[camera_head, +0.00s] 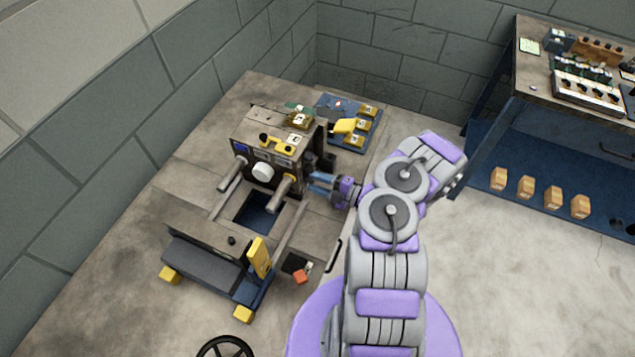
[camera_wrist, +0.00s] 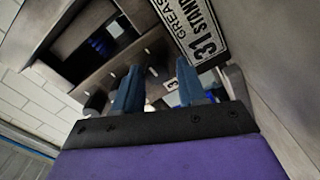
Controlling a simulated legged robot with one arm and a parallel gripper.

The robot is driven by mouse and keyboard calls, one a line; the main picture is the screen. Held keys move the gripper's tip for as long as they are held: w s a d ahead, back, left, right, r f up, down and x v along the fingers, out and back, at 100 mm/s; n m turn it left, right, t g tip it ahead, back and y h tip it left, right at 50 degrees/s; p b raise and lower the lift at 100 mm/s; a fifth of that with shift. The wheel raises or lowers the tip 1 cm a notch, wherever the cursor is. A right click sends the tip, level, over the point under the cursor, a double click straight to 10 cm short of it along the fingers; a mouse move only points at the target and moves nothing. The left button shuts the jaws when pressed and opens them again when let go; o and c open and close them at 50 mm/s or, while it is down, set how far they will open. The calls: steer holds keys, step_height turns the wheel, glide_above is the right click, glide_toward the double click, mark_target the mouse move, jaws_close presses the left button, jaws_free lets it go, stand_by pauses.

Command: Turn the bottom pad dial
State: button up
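My gripper (camera_head: 313,181) is at the right side of the grey machine (camera_head: 262,150) on the bench. Its two blue fingers are apart, with nothing seen held between them. In the wrist view the open fingers (camera_wrist: 160,68) point at dark metal parts of the machine. A white round knob (camera_head: 262,172) sits on the machine's front face, left of my gripper and apart from it. I cannot tell which part is the bottom pad dial; it may be hidden behind the fingers. A white label plate (camera_wrist: 199,32) with black lettering, including "31", shows beyond the right finger.
Two guide bars, such as the right one (camera_head: 285,190), stick out of the machine's front. A blue tray (camera_head: 345,105) with yellow blocks stands behind. A yellow upright piece (camera_head: 259,257) stands at the front.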

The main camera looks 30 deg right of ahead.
steer(key=shift+o, duration=1)
steer(key=shift+r, duration=0.1)
steer(key=shift+s, duration=0.1)
steer(key=shift+s+d, duration=0.3)
steer(key=p+v, duration=0.3)
steer(key=v, duration=1.3)
steer(key=shift+d+p, duration=0.25)
steer(key=shift+p, duration=0.1)
steer(key=shift+s, duration=0.1)
